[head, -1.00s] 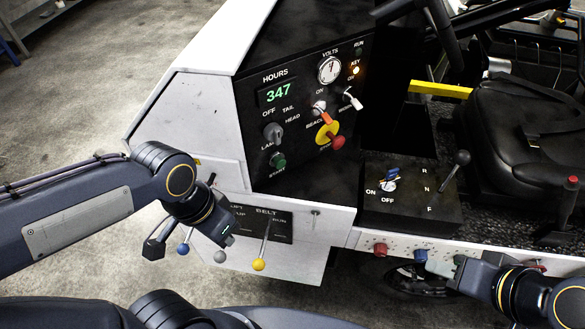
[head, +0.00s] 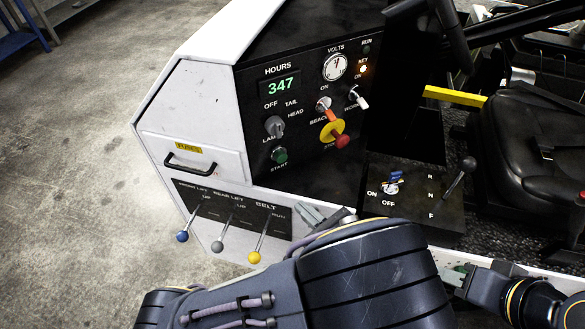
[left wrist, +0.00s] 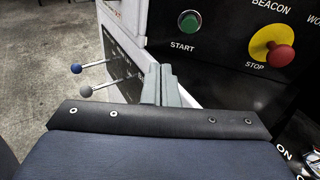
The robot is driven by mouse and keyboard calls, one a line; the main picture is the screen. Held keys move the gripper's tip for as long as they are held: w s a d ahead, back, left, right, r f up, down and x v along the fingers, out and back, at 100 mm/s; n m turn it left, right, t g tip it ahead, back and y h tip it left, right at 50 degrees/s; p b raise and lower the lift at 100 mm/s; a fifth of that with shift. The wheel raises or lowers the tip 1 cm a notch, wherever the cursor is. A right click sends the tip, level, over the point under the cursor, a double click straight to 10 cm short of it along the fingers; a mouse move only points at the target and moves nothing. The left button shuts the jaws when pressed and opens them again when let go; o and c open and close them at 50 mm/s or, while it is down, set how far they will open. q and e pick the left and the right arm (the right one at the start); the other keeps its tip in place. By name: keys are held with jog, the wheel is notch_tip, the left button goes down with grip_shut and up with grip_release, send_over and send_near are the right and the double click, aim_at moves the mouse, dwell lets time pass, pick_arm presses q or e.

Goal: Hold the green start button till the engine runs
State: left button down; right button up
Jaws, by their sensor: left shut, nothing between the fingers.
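The green START button (head: 279,155) sits low on the black panel, under the lamp knob; it also shows at the top of the left wrist view (left wrist: 189,22). My left gripper (head: 311,215) is below and right of the button, apart from it. Its fingers (left wrist: 161,84) are together and empty, below the button in the left wrist view. The RUN lamp (head: 367,49) looks dark, and the KEY ON lamp (head: 363,69) glows orange. My right gripper (head: 458,276) is at the lower right, partly hidden; its jaws are unclear.
A red stop knob on a yellow disc (head: 342,141) is right of the button. A key switch with a blue key (head: 394,182) sits on the black console. My left arm covers the lower middle.

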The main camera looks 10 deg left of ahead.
aim_at(284, 159)
pick_arm(q)
jog(key=d+t, duration=0.1)
jog(key=d+m+t, duration=0.2)
jog(key=shift+w+d+r, duration=0.2)
jog(key=shift+w, duration=0.05)
jog(key=shift+a, duration=0.1)
jog(key=p+x, duration=0.3)
jog(key=x, duration=1)
jog(key=shift+w+a+r, duration=0.1)
jog(key=shift+w+a, duration=0.15)
jog(key=shift+w, duration=0.1)
